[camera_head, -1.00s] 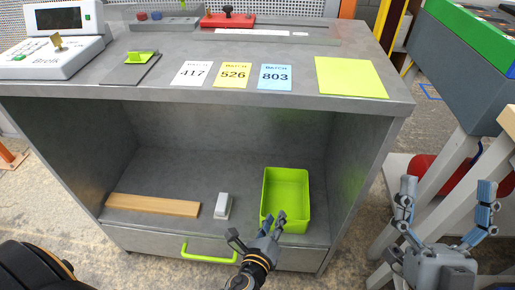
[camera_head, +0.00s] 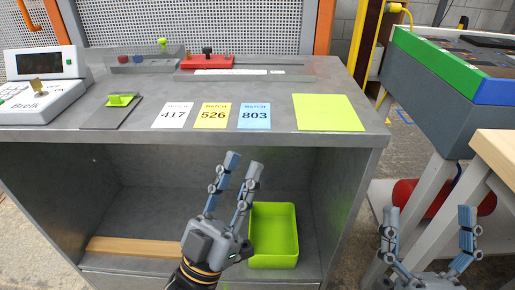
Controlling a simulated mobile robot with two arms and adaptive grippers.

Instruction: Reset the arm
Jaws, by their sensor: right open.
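My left gripper (camera_head: 243,165) is raised in front of the grey workbench's open lower bay, with its fingers pointing up. Its two fingers stand apart, seen at an angle, with nothing between them. It overlaps the left edge of the green bin (camera_head: 274,242) in the picture and touches nothing that I can see. My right gripper (camera_head: 428,210) is at the lower right, fingers up, wide open and empty, in front of the side table's legs.
The workbench (camera_head: 340,140) carries batch cards 417 (camera_head: 173,115), 526 (camera_head: 212,116) and 803 (camera_head: 254,116), a green sheet (camera_head: 328,112) and a white device (camera_head: 40,100). A wooden strip (camera_head: 135,246) lies in the bay. A side table (camera_head: 485,145) stands right.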

